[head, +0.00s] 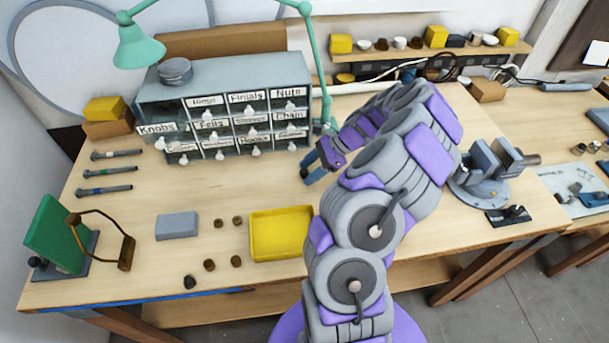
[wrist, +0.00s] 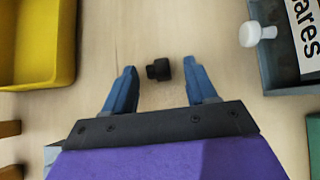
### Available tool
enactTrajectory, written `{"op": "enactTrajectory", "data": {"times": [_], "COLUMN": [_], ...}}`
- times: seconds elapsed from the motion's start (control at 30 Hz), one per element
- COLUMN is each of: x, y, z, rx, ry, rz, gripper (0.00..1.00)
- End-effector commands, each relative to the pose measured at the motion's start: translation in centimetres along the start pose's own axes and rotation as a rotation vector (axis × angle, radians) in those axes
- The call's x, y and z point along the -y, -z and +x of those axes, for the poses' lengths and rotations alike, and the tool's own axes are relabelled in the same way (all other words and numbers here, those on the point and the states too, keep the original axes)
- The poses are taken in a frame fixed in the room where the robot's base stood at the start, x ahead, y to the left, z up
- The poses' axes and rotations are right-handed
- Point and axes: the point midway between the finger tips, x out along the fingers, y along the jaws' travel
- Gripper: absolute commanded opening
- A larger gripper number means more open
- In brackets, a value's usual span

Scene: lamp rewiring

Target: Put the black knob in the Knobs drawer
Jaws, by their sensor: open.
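The black knob (wrist: 158,69) lies on the wooden tabletop in the wrist view, between the fingertips of my gripper (wrist: 159,75). My gripper is open, and gaps show on both sides of the knob, so it is not held. In the head view my gripper (head: 308,166) is low over the table, right of the drawer cabinet; I cannot clearly pick out the knob there. The Knobs drawer (head: 157,129) is at the cabinet's left side and sticks out past the other drawers. Its inside is hard to make out.
The drawer cabinet (head: 222,83) carries a grey round object (head: 175,71) on top. A yellow tray (head: 282,259) stands in front, with several small brown pieces (head: 218,222) beside it. A green lamp arm (head: 320,75) rises behind my gripper. A drawer front (wrist: 279,75) is close on the wrist view's right.

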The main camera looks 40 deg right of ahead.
Motion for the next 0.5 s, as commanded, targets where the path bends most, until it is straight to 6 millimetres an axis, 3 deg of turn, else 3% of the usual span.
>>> {"op": "enactTrajectory", "data": {"times": [0.17,0.5], "x": [-0.02,-0.07], "y": [0.00,0.01], "z": [0.05,0.04], "rx": [0.000,0.000], "ry": [-0.002,-0.003], "rz": [0.001,0.000], "gripper": [0.56,0.24]}}
